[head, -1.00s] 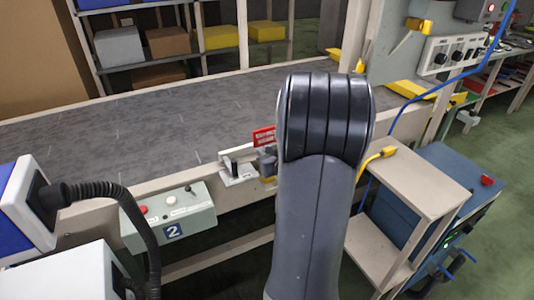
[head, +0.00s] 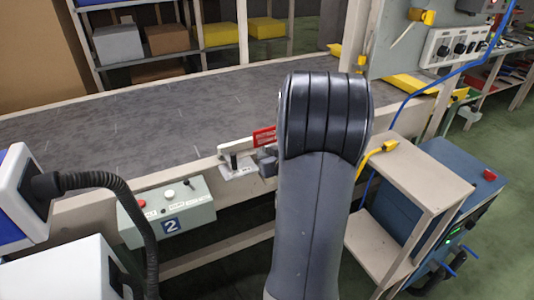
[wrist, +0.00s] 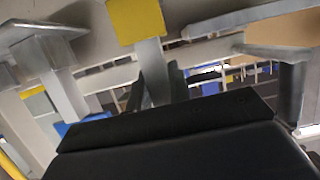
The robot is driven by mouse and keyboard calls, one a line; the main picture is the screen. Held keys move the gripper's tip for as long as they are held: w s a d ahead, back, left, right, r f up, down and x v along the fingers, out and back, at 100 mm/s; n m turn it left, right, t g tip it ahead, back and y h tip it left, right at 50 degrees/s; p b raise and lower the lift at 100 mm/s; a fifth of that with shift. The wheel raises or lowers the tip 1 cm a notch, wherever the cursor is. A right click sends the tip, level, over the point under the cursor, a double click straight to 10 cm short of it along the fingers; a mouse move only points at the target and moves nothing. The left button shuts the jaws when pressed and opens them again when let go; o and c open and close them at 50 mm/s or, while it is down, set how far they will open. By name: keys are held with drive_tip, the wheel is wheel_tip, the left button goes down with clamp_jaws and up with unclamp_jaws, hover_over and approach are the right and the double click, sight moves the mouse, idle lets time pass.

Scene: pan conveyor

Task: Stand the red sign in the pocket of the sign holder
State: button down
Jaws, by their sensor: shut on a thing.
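The red sign (head: 264,135) stands out just left of my arm in the head view, at the near edge of the conveyor, with pale lettering on its face. My gripper (head: 267,156) is shut on it from below, and my arm hides most of the gripper. The sign holder (head: 238,171), a pale base with an upright bar and a dark peg, sits on the conveyor's near rail, directly left of the gripper. The sign is above and right of the holder. I cannot tell whether they touch, and the pocket is not clearly visible. I cannot make out the sign in the wrist view.
The grey conveyor belt (head: 120,130) runs behind the holder. A control box (head: 185,212) marked 2 hangs on the near rail. A beige shelf stand (head: 410,180) and a blue cabinet (head: 440,165) stand at the right. The wrist view shows a yellow block (wrist: 135,20) close by.

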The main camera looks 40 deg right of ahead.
drive_tip(key=shift+f+b, duration=0.65)
drive_tip(key=shift+f, duration=0.25)
drive_tip(key=c, duration=1.2)
unclamp_jaws()
drive_tip(key=shift+s, duration=0.1)
drive_tip(key=p+v, duration=0.2)
drive_tip(key=v, duration=0.8)
drive_tip(key=shift+s+a+r, duration=0.15)
drive_tip(key=shift+s+a, duration=0.05)
drive_tip(key=shift+s, duration=0.1)
drive_tip(key=x, duration=0.3)
drive_tip(key=b+x, duration=0.1)
drive_tip(key=x, duration=0.6)
drive_tip(key=shift+w+d+r, duration=0.2)
drive_tip(key=shift+w, duration=0.2)
drive_tip(key=shift+r, duration=0.1)
